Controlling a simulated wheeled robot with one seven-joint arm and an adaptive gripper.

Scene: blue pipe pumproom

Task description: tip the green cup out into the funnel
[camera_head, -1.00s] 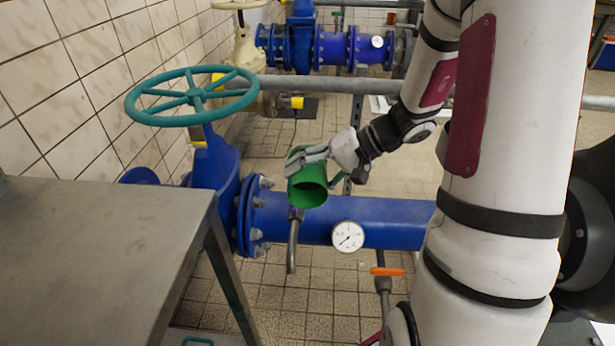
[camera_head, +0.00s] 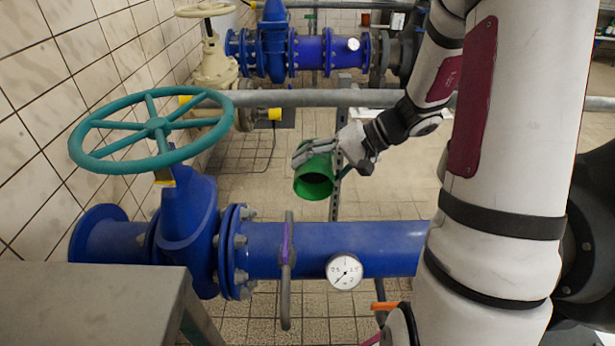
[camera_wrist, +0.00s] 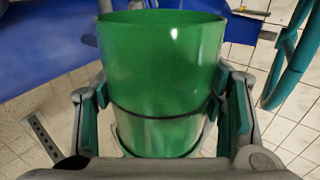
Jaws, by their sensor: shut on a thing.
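The green cup (camera_head: 314,178) is held in my gripper (camera_head: 306,153) in the head view, in the air above and beyond the blue pipe. It is tilted, with its open mouth facing the head camera and somewhat downward. In the wrist view the cup (camera_wrist: 165,75) fills the middle, with a finger of my gripper (camera_wrist: 160,105) pressed on each side. What is inside the cup cannot be made out. I do not see a funnel in either view.
A teal handwheel (camera_head: 155,128) stands at left. A grey table (camera_head: 90,300) fills the lower left. A grey rail (camera_head: 330,98) runs behind.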

